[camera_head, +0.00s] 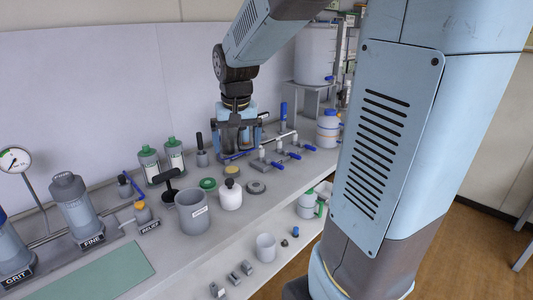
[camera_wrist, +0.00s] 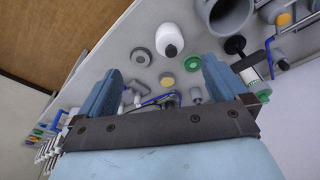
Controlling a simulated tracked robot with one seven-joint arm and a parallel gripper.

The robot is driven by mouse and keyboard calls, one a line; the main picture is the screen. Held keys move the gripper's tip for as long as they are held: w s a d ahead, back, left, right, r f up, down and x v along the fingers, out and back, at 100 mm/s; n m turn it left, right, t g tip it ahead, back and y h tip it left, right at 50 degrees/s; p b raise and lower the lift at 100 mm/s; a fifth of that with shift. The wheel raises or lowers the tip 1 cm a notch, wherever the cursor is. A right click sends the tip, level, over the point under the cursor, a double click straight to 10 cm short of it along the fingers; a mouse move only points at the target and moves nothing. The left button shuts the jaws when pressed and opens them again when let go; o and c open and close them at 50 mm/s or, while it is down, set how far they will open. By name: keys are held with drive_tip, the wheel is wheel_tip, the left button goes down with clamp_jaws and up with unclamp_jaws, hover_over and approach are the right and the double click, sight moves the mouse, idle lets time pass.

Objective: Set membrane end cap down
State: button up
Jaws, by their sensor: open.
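A grey round cap with a ringed top (camera_head: 256,187) lies flat on the bench, right of the white bottle; it also shows in the wrist view (camera_wrist: 141,57). It looks like the membrane end cap, though I cannot be sure. A tan disc (camera_head: 232,170) and a green ringed disc (camera_head: 208,184) lie near it; they also show in the wrist view as the tan disc (camera_wrist: 166,79) and green disc (camera_wrist: 168,98). My gripper (camera_head: 238,150) is farther back over the bench. In the wrist view my gripper (camera_wrist: 160,66) has its fingers wide apart, with nothing held between them.
A white bottle with a black cap (camera_head: 230,194) and a grey beaker (camera_head: 193,211) stand in front. Blue-handled valves (camera_head: 280,153) are right of my gripper. Green-capped bottles (camera_head: 149,165) stand to the left. Bare bench lies right of the grey cap.

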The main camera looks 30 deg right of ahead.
drive_tip(key=s+r+n+t, duration=0.1)
drive_tip(key=s+r, duration=0.1)
drive_tip(key=s, duration=0.7)
drive_tip(key=s+r+n+t, duration=0.1)
drive_tip(key=s+r+t, duration=0.1)
drive_tip(key=s, duration=0.7)
drive_tip(key=shift+r, duration=0.35)
